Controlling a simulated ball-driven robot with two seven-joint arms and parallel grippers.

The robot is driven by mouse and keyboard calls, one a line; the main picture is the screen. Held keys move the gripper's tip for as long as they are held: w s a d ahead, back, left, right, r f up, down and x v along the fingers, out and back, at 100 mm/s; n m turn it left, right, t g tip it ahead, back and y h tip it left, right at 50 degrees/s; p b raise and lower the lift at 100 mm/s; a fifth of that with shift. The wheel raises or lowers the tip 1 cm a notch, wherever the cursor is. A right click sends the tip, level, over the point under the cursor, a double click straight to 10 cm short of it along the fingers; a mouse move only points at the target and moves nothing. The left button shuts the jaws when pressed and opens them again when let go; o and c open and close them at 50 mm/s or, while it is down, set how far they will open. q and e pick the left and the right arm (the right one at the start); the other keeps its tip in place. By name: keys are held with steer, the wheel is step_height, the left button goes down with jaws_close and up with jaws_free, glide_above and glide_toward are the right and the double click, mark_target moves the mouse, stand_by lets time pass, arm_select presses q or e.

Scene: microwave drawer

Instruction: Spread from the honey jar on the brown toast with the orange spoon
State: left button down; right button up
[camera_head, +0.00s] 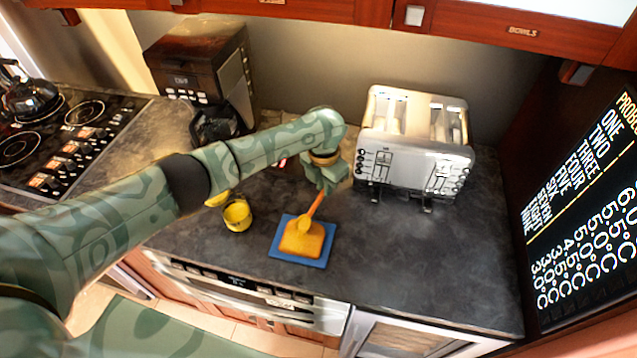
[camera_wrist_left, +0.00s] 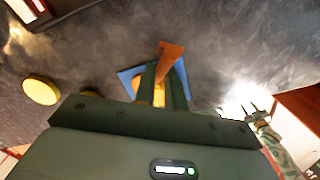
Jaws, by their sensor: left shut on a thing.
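The brown toast (camera_head: 301,241) lies flat on a blue square board (camera_head: 285,255) on the dark counter. My left gripper (camera_head: 322,188) is shut on the orange spoon (camera_head: 317,205) above the far side of the toast. The spoon slants down, and its yellowish bowl is at the toast's far edge; I cannot tell if it touches. The left wrist view shows the spoon's handle (camera_wrist_left: 169,58) between the two fingers, with the blue board behind. The yellow honey jar (camera_head: 237,215) stands left of the board.
A yellow piece (camera_head: 217,199), perhaps a lid, lies behind the jar. A silver toaster (camera_head: 415,145) stands at the back right and a coffee machine (camera_head: 205,70) at the back left. The stove (camera_head: 60,130) is far left. The counter right of the board is clear.

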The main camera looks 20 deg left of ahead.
arm_select(q)
steer(key=shift+d, duration=0.35)
steer(key=d, duration=0.3)
steer(key=shift+w+r, duration=0.1)
stand_by(0.4)
steer(key=shift+a, duration=0.15)
steer(key=shift+a, duration=1.35)
steer(key=shift+a, duration=0.15)
steer(key=shift+a+p, duration=0.6)
steer(key=shift+a, duration=0.7)
